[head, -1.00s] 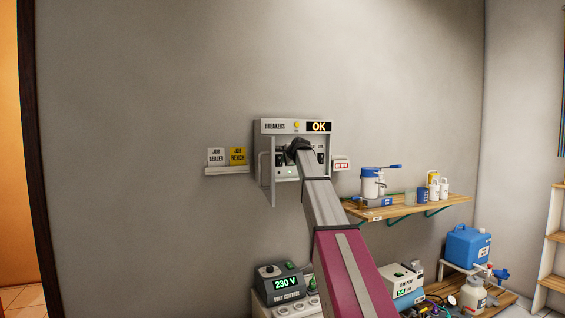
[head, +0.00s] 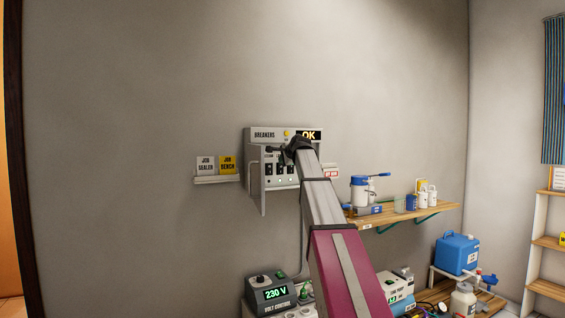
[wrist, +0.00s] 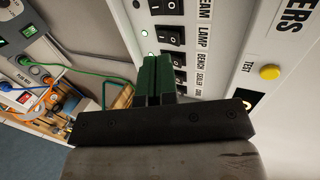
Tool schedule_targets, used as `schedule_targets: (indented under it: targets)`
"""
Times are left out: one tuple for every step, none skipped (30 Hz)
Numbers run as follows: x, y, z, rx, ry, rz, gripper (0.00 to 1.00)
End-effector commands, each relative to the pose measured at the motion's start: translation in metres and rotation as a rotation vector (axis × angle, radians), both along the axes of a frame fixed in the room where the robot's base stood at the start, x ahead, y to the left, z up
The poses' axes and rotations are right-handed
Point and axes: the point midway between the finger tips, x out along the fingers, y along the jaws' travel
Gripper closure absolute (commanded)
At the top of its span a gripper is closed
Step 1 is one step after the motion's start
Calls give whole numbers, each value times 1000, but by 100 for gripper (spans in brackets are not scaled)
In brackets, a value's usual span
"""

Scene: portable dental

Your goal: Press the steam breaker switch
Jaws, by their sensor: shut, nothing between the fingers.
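The breaker box (head: 256,134) is on the wall in the head view, its door hanging open. A row of black rocker switches crosses its face. The steam switch (head: 269,169) is leftmost; in the wrist view it is at the top edge (wrist: 164,6), beside a cut-off label. The lamp switch (wrist: 170,35) and bench switch come after it. My gripper (wrist: 156,76) is shut and empty, its green fingertips in front of the lower part of the switch row, beside the bench switch. In the head view it covers the box's upper right part. Contact cannot be told.
A yellow test button (wrist: 269,72) and an OK display (head: 310,135) top the box. A small ledge (head: 217,180) with two job cards is left of it. A wooden shelf (head: 440,212) with bottles is at right. A volt control unit (head: 270,291) reading 230 V stands below.

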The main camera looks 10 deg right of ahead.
Motion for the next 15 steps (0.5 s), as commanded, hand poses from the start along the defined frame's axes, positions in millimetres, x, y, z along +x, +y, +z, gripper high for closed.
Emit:
schedule_targets:
  targets:
    - [0, 0, -1, -1, 3, 0, 100]
    - [0, 0, -1, -2, 6, 0, 100]
    - [-1, 0, -3, -3, 12, 0, 100]
    - [-1, 0, -4, -5, 18, 0, 100]
    - [-2, -1, -5, -8, 26, -1, 100]
    - [-3, -1, -8, -12, 38, -1, 100]
    - [-4, -1, -10, -13, 47, -1, 100]
    - [-4, -1, -11, -15, 55, -2, 100]
    - [-5, -1, -13, -17, 65, -1, 100]
    - [-5, -1, -14, -18, 70, -2, 100]
    - [-5, -1, -14, -19, 72, -3, 100]
    - [-5, -2, -14, -19, 73, -3, 100]
    - [-5, -2, -14, -19, 73, -3, 100]
    - [-5, -2, -14, -19, 73, -3, 100]
    - [-5, -2, -14, -19, 73, -3, 100]
